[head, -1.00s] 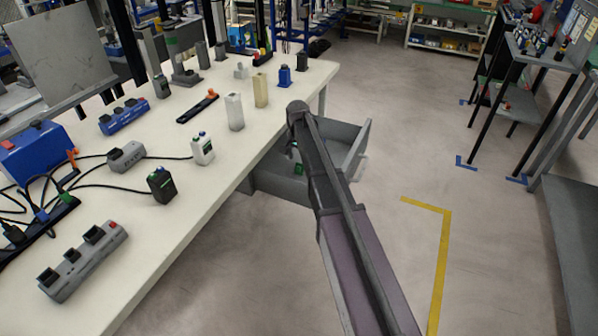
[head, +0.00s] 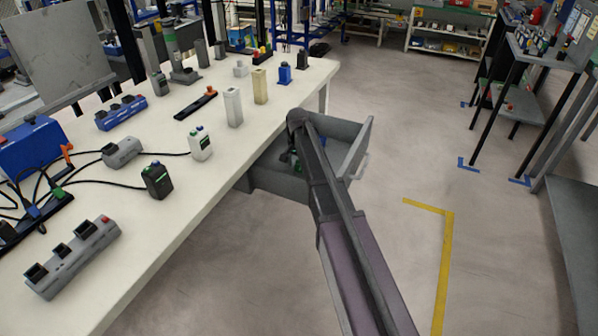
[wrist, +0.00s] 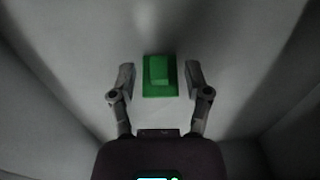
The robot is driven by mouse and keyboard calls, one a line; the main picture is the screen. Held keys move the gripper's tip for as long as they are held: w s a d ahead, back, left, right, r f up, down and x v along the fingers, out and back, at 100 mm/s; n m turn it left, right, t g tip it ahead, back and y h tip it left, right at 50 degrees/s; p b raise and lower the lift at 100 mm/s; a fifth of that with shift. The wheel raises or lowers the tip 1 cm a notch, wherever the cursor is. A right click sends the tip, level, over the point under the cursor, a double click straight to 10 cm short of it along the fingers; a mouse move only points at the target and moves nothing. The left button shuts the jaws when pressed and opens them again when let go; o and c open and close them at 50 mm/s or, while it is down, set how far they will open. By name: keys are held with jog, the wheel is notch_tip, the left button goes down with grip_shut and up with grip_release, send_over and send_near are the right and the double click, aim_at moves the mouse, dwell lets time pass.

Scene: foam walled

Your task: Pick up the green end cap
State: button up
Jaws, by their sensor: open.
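The green end cap (wrist: 160,84) shows in the wrist view, a stepped green block on the grey floor of the open drawer (head: 280,178). My gripper (wrist: 160,82) is open inside the drawer. One finger is on the left of the cap and one on the right, with a gap on each side. The height of the fingertips above the drawer floor is hard to judge. In the head view my arm hides most of the drawer's inside, and the fingers and cap are not clearly seen there.
Grey drawer walls surround my gripper closely. The white table (head: 190,205) stands left of and above the drawer, holding a grey power strip (head: 75,257), a black adapter (head: 157,181) and a white adapter (head: 200,145).

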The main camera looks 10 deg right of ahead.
jog(key=shift+f+b, duration=0.35)
jog(key=shift+f, duration=0.25)
jog(key=c, duration=0.6)
